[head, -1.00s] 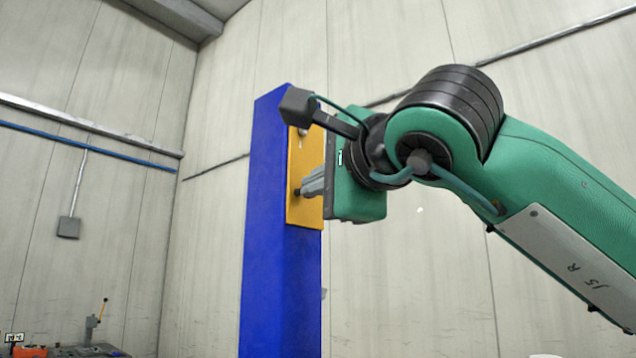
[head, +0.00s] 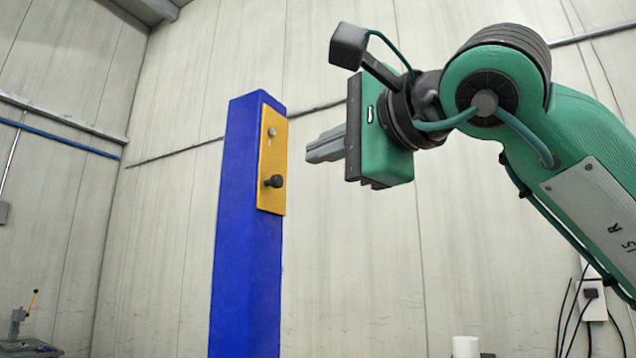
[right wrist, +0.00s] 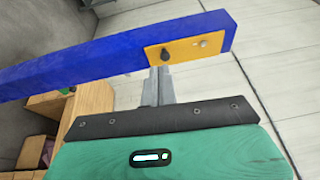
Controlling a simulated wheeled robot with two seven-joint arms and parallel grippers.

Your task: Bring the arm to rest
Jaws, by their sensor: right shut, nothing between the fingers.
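My right gripper (head: 326,147) is shut and empty, to the right of a blue post (head: 247,240) and apart from it in the head view. The post carries a yellow plate (head: 272,155) with a black knob (head: 274,181) and a small grey button (head: 271,132) above it. In the right wrist view, the shut fingers (right wrist: 160,78) point toward the black knob (right wrist: 168,54) on the yellow plate (right wrist: 190,50). My left gripper is not in view.
A white cylinder (head: 465,346) shows at the bottom edge. A wall socket (head: 592,300) with black cables is at the lower right. A wooden box (right wrist: 90,105) shows in the right wrist view.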

